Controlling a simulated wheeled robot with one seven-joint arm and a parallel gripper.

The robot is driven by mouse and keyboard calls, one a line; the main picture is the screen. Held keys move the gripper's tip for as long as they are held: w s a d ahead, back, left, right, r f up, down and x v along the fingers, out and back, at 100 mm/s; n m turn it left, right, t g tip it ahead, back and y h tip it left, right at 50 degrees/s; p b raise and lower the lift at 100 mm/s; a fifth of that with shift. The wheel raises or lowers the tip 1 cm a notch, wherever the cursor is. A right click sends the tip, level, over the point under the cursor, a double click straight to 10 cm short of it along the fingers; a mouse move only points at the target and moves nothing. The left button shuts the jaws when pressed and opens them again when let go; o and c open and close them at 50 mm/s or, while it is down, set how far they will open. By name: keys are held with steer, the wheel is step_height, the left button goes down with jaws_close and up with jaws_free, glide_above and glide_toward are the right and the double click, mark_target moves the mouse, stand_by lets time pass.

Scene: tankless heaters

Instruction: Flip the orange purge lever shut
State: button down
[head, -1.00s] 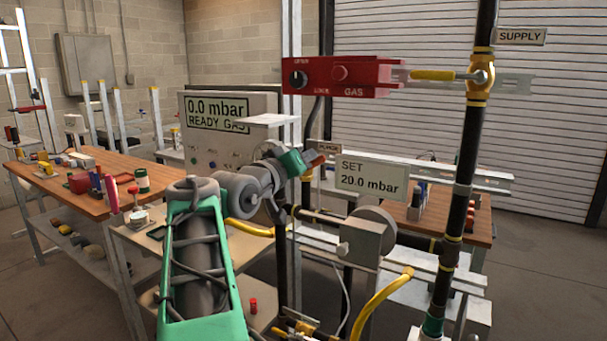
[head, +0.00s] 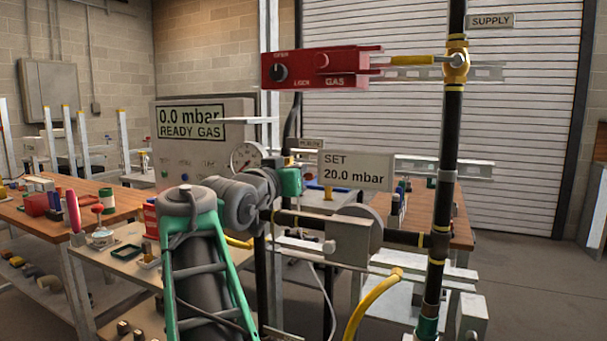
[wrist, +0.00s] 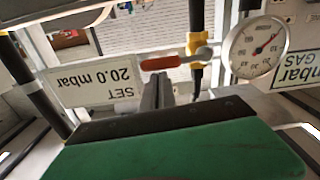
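The orange purge lever (wrist: 160,62) shows in the wrist view, which is upside down. It lies roughly level across the picture, joined by a grey arm to a yellow valve body (wrist: 196,46). My gripper's dark fingers (wrist: 158,78) are close together with nothing visible between them. Their tips show just below the lever in the picture; I cannot tell whether they touch it. In the head view my green gripper (head: 291,182) is near the PURGE label (head: 311,143), and I cannot make out the lever there.
A round gauge (wrist: 257,48) is beside the valve. The SET 20.0 mbar sign (head: 354,170) is close to my gripper. A red gas panel (head: 318,68) is above, and a black supply pipe (head: 447,140) stands to the right. A horizontal pipe runs below my gripper.

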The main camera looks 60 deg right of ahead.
steer(key=shift+f, duration=0.25)
step_height(320, 180, up, 5)
steer(key=a+p, duration=0.1)
steer(key=p, duration=0.3)
steer(key=s+a+b, duration=0.1)
steer(key=a, duration=0.9)
steer(key=shift+f, duration=0.45)
